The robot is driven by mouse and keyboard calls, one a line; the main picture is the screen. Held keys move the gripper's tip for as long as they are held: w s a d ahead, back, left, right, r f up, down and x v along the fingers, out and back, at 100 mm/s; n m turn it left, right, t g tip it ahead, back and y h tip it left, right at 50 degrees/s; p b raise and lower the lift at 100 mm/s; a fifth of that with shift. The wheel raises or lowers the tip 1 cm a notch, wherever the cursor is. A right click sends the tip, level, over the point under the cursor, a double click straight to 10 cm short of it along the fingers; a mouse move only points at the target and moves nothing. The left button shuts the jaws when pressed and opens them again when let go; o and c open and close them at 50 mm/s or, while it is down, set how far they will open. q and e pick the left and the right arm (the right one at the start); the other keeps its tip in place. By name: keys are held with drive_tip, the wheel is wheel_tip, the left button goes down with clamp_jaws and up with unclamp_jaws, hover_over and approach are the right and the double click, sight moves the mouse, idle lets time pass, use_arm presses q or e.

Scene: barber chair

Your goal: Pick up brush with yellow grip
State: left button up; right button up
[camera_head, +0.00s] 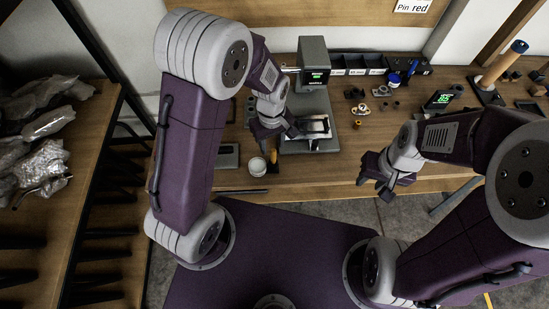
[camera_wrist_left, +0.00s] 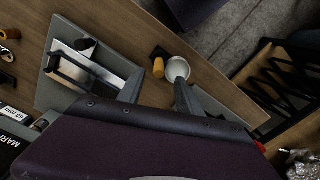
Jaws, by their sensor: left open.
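The brush with the yellow grip (camera_head: 273,156) is small on the wooden bench beside a white cup (camera_head: 257,166). In the left wrist view its yellow grip (camera_wrist_left: 158,68) shows beyond and between my fingertips, with a black head at its far end. My left gripper (camera_head: 277,138) is open and empty, above the bench close to the brush. In the left wrist view its two fingers (camera_wrist_left: 159,84) stand apart, the right one near the white cup (camera_wrist_left: 178,68). My right gripper (camera_head: 375,187) hangs empty near the bench's front edge, its fingers apart.
A grey scale-like machine (camera_head: 314,100) with a plate stands right behind the left gripper. A flat grey device (camera_head: 228,156) lies left of the cup. Small parts, a blue bottle (camera_head: 394,80) and bins line the back. A shelf with plastic bags (camera_head: 40,130) stands at left.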

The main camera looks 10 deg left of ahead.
sight(274, 150)
use_arm(q)
drive_tip(key=f, duration=0.3)
drive_tip(key=shift+d+f, duration=0.3)
drive_tip(key=shift+d, duration=0.05)
drive_tip(key=f, duration=0.4)
drive_tip(key=shift+s+a+f+p, duration=0.1)
drive_tip(key=shift+a+f+p, duration=0.15)
drive_tip(key=shift+f+p, duration=0.15)
drive_tip(key=shift+d+f, duration=0.15)
drive_tip(key=shift+f, duration=0.05)
clamp_jaws()
